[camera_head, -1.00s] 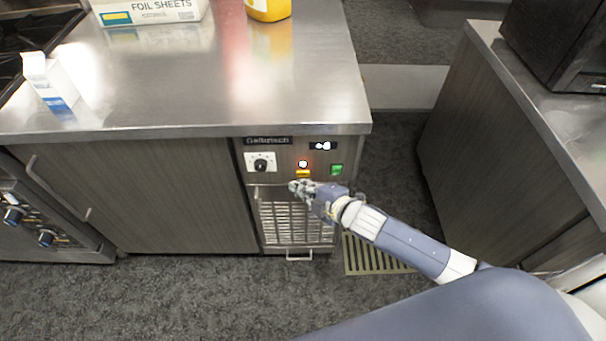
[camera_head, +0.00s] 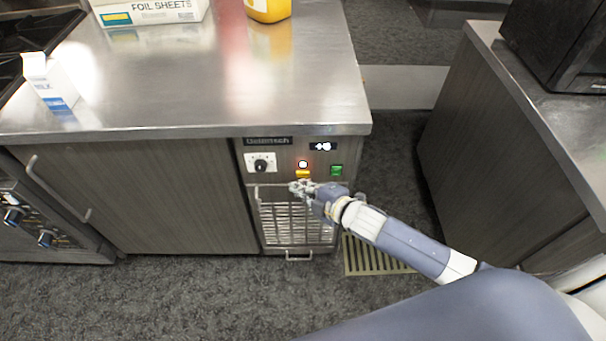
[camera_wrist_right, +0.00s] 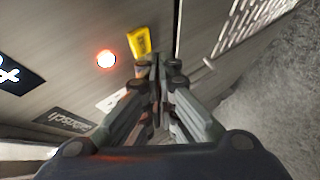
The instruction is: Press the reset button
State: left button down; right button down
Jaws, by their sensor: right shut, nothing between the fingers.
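The control panel has a yellow button (camera_head: 303,174) just below a small round light (camera_head: 303,164). I read no label on the button, so I cannot tell whether it is the reset button. A green switch (camera_head: 336,170) is to its right. My right gripper (camera_head: 296,187) is shut and empty, just below the yellow button. In the right wrist view the gripper (camera_wrist_right: 157,62) is beside the yellow button (camera_wrist_right: 140,42), and the round light (camera_wrist_right: 106,60) glows red. Contact with the button cannot be told. My left gripper is out of view.
A dial (camera_head: 261,165) is left of the button and a small display (camera_head: 323,146) is above it. A vent grille (camera_head: 295,222) with a handle is below. The steel counter (camera_head: 200,85) overhangs the panel. Open floor lies in front.

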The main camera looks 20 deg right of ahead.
jog(key=shift+w, duration=0.1)
dwell(0.3)
jog(key=shift+w+d, duration=0.15)
jog(key=shift+w, duration=0.15)
jog(key=shift+w+d, duration=0.1)
jog(key=shift+w, duration=0.35)
dwell(0.8)
jog(key=shift+s+p, duration=0.15)
jog(key=shift+p, duration=0.15)
jog(key=shift+s+a+p, duration=0.2)
jog(key=shift+s+p, duration=0.15)
jog(key=shift+s, duration=0.35)
jog(key=s+p, duration=0.1)
jog(key=s, duration=0.1)
jog(key=s+a, duration=0.1)
jog(key=s, duration=0.1)
jog(key=shift+s+a+p, duration=0.2)
jog(key=shift+s+p, duration=0.2)
